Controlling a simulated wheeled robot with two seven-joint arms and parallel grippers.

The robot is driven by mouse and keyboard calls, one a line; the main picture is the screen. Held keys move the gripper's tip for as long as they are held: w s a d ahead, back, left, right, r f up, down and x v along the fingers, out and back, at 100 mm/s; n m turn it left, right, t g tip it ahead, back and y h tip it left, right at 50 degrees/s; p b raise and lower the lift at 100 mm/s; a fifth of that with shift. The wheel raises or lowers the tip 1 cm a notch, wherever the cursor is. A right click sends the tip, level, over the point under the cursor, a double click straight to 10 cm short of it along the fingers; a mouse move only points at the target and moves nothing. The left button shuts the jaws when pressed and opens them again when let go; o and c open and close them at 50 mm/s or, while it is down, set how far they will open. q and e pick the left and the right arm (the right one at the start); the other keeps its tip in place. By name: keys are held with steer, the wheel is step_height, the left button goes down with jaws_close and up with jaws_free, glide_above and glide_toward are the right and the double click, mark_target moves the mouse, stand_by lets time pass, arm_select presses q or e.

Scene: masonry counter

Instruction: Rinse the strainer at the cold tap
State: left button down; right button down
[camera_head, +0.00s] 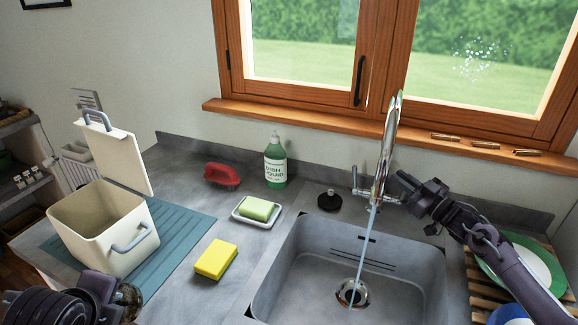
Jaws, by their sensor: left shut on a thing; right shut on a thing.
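The chrome tap (385,150) stands behind the sink, and a thin stream of water (364,245) runs from it into the basin. My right gripper (398,190) is shut on the tap's right-hand lever, which it mostly hides. The left-hand lever (357,184) is free. My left gripper (122,300) is at the bottom left edge, in front of the cream bin and well left of the sink. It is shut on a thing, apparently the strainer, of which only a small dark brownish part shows. No strainer is under the water.
The grey sink (290,275) is empty, with a drain. Left of it are a yellow sponge (215,259), a green soap bar (257,208), a soap bottle (275,165), a red brush (221,174) and an open cream bin (95,235). Plates (528,262) stand on a rack at right.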

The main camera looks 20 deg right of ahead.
steer(key=shift+s, duration=0.1)
steer(key=c, duration=1.5)
jaws_free()
steer(key=shift+o, duration=0.2)
